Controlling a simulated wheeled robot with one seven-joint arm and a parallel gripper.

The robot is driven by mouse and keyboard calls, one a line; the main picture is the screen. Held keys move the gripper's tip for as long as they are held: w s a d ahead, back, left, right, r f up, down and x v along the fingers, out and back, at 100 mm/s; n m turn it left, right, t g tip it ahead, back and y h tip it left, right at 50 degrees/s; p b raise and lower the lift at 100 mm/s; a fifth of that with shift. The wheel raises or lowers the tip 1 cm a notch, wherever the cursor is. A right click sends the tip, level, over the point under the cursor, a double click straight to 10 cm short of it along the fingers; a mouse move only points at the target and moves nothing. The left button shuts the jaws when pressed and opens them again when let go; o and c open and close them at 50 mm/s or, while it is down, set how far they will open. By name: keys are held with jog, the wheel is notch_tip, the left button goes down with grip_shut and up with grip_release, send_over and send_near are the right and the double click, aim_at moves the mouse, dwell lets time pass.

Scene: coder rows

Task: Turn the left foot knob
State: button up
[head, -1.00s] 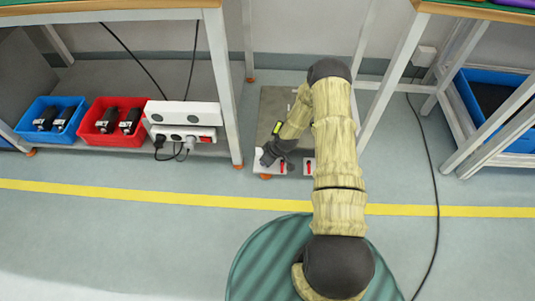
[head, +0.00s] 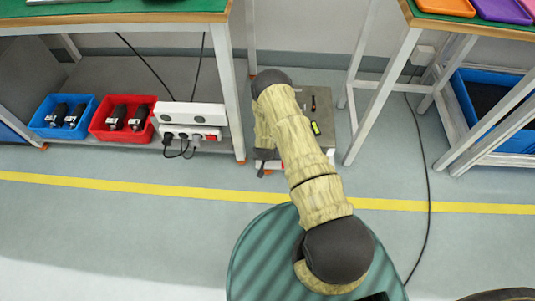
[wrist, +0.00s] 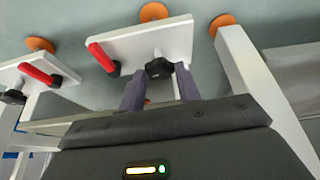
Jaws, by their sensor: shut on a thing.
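The left foot knob (wrist: 159,68) is black and lobed. It stands on a white foot plate (wrist: 140,43) beside a red lever (wrist: 103,58) in the wrist view. My gripper (wrist: 158,84) has its two fingers on either side of this knob and is shut on it.
A white table leg (wrist: 262,90) on an orange foot (wrist: 221,23) stands close beside the gripped knob's plate. A power strip (head: 188,115), a red bin (head: 122,136) and a blue bin (head: 62,134) sit at left. Open floor lies in front, with a cable (head: 428,185) at right.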

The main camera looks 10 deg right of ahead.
jog(key=m, duration=0.1)
jog(key=m+h, duration=0.1)
jog(key=m, duration=0.1)
jog(key=shift+w+a+f+m+g, duration=0.1)
jog(key=shift+a+f+m+g, duration=0.05)
jog(key=shift+a+m+g, duration=0.2)
jog(key=m+b, duration=0.1)
jog(key=m+h+b, duration=0.1)
jog(key=m+g+b, duration=0.1)
jog(key=shift+w+a+f, duration=0.1)
jog(key=shift+a+f, duration=0.05)
jog(key=shift+a, duration=0.1)
jog(key=m+b, duration=0.2)
jog(key=m+g+h+b, duration=0.1)
jog(key=m+b, duration=0.1)
jog(key=b, duration=0.1)
jog(key=shift+w+m+g, duration=0.2)
jog(key=shift+m+g, duration=0.05)
jog(key=shift+m, duration=0.1)
jog(key=shift+w+m+g+b, duration=0.2)
jog(key=shift+m+g+b, duration=0.6)
jog(key=shift+m+b, duration=0.8)
jog(key=shift+m+p, duration=0.35)
jog(key=shift+m, duration=0.15)
jog(key=o, duration=0.7)
jog(key=shift+r+h, duration=0.2)
jog(key=shift+h, duration=0.1)
